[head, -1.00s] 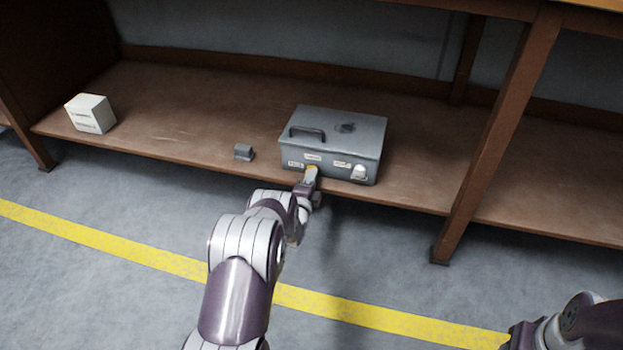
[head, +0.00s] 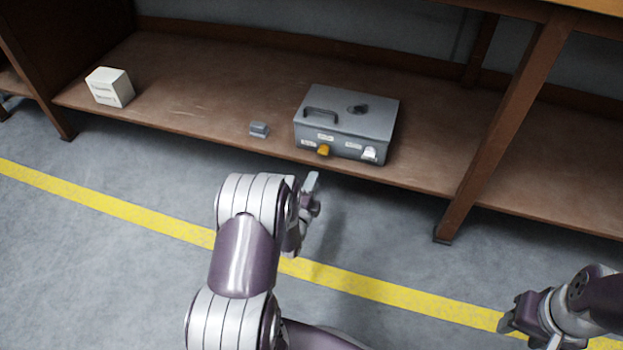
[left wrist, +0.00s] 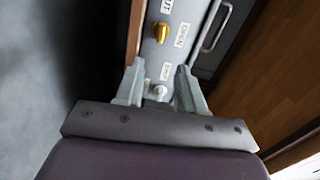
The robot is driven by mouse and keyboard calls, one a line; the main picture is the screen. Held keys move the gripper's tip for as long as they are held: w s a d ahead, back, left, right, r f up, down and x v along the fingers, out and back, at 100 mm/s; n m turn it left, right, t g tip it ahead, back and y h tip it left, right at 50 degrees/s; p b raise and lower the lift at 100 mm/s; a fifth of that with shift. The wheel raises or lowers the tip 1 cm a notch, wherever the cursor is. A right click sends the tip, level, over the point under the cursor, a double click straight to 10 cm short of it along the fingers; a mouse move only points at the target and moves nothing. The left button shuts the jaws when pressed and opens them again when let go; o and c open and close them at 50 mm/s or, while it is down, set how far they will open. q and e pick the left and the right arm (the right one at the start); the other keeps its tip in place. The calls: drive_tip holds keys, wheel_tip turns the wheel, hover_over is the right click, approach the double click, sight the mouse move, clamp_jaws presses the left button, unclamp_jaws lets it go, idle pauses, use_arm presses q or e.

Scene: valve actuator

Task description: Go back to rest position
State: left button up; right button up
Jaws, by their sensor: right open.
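The grey actuator box (head: 345,124) sits on the brown shelf, with a handle and a dark round part on its lid. Its front carries a yellow knob (head: 323,150), a white knob (head: 369,153) and small white labels. My left gripper (head: 311,186) is in front of the shelf edge, apart from the box. My right gripper (head: 508,314) is at the lower right, open, over the floor and far from the box.
The brown shelf (head: 190,90) also bears a small grey block (head: 259,129) and a white box (head: 110,87) at the left. A wooden post (head: 490,135) stands right of the actuator box. The floor (head: 100,265) with its yellow stripe is clear in front.

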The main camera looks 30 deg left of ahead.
use_arm(q)
drive_tip(key=shift+s+d+f, duration=0.1)
drive_tip(key=shift+s+d, duration=0.05)
drive_tip(key=shift+s, duration=0.5)
